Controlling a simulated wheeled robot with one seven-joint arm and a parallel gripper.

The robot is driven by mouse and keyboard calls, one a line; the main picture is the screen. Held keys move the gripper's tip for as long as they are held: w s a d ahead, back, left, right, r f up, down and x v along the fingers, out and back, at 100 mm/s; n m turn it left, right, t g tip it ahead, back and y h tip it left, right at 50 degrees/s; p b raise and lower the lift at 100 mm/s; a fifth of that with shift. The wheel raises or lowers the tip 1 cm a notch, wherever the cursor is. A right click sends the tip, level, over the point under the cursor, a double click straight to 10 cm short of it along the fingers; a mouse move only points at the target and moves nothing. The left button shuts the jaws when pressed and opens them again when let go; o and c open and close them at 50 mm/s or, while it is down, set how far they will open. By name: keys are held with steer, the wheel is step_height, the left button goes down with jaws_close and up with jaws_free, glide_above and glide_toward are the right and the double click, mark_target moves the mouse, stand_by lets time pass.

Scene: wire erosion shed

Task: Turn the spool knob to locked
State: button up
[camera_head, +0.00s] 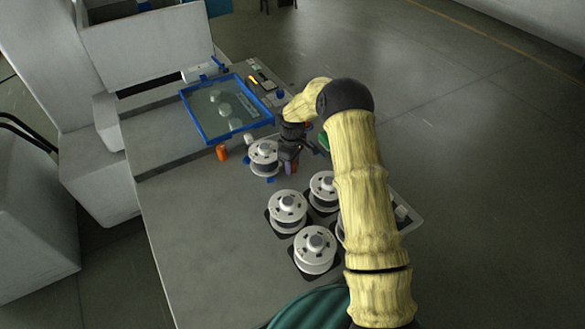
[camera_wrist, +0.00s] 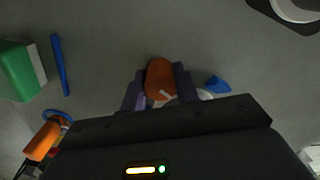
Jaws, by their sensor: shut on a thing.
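An orange knob (camera_wrist: 160,75) with a small white mark sits between my fingers in the wrist view. My gripper (camera_wrist: 159,84) is shut on it, with a dark purple finger on each side. In the head view my gripper (camera_head: 290,165) points down at the bench just right of a white spool (camera_head: 263,157), and only a sliver of orange shows beside the fingers. A blue wedge-shaped mark (camera_wrist: 217,84) lies right of the knob in the wrist view. The knob's lower part is hidden, and I cannot tell which setting it points to.
Several white spools (camera_head: 315,250) stand on dark pads nearer me. A blue-framed glass panel (camera_head: 226,108) and an orange cylinder (camera_head: 222,153) are at the left. A green block (camera_wrist: 18,72) and a blue stick (camera_wrist: 59,65) lie left. The bench's left front (camera_head: 205,230) is clear.

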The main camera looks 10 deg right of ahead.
steer(key=m+b, duration=0.1)
steer(key=m, duration=0.3)
steer(key=shift+a+b, duration=0.1)
steer(key=shift+b, duration=0.3)
steer(key=shift+r, duration=0.1)
steer(key=o, duration=0.7)
steer(key=shift+w, duration=0.1)
step_height(320, 180, up, 17)
steer(key=b, duration=0.3)
steer(key=shift+r, duration=0.15)
